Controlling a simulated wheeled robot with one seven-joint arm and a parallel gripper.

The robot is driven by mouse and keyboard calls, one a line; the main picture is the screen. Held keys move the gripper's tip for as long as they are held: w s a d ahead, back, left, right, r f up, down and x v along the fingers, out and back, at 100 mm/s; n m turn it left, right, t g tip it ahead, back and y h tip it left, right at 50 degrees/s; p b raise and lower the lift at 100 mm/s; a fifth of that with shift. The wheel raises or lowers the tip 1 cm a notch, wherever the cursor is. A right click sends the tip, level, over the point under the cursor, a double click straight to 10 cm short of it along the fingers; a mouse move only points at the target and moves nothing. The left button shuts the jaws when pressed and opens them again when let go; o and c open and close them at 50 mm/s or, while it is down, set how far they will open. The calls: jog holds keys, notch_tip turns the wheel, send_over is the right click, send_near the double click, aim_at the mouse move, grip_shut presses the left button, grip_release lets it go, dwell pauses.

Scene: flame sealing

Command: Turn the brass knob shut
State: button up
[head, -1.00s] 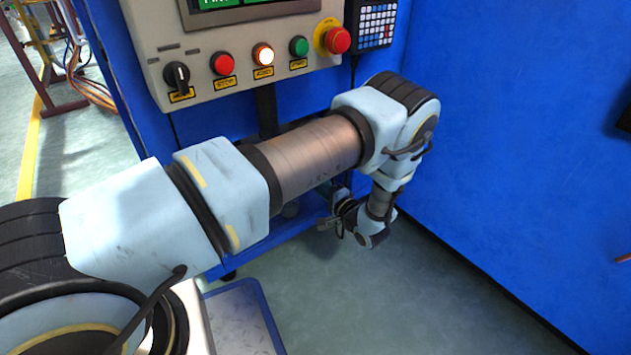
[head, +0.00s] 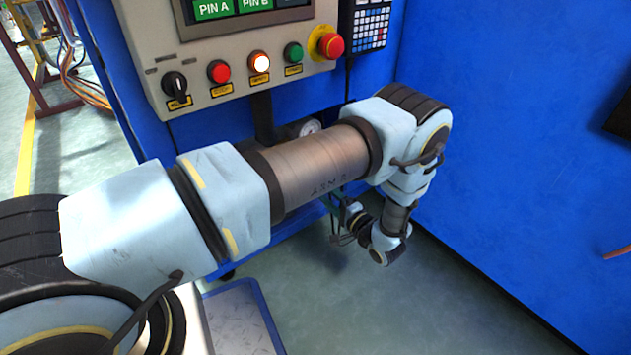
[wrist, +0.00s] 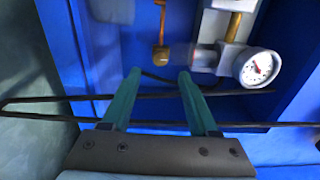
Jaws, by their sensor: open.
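In the wrist view, my gripper (wrist: 160,74) has its two green fingers apart with nothing between them. Just beyond the fingertips, nearly in line with the gap, is a brass piece with a rounded end (wrist: 161,54) on a thin upright stem. It looks like the brass knob, and it appears apart from the fingers. A blurred pale metal fitting lies to its right and reaches a white round gauge (wrist: 258,68). In the head view, my arm hides the knob, and the gripper is small and partly hidden below the forearm.
A brass pipe (wrist: 233,25) rises above the gauge. In the head view, a control panel (head: 235,70) with buttons is above my arm, and a blue wall (head: 520,150) stands at right.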

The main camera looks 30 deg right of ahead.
jog(key=shift+s+d+p, duration=0.2)
jog(key=shift+s, duration=0.9)
jog(key=shift+s+d+p, duration=0.15)
jog(key=shift+s+d, duration=0.05)
jog(key=shift+s, duration=0.9)
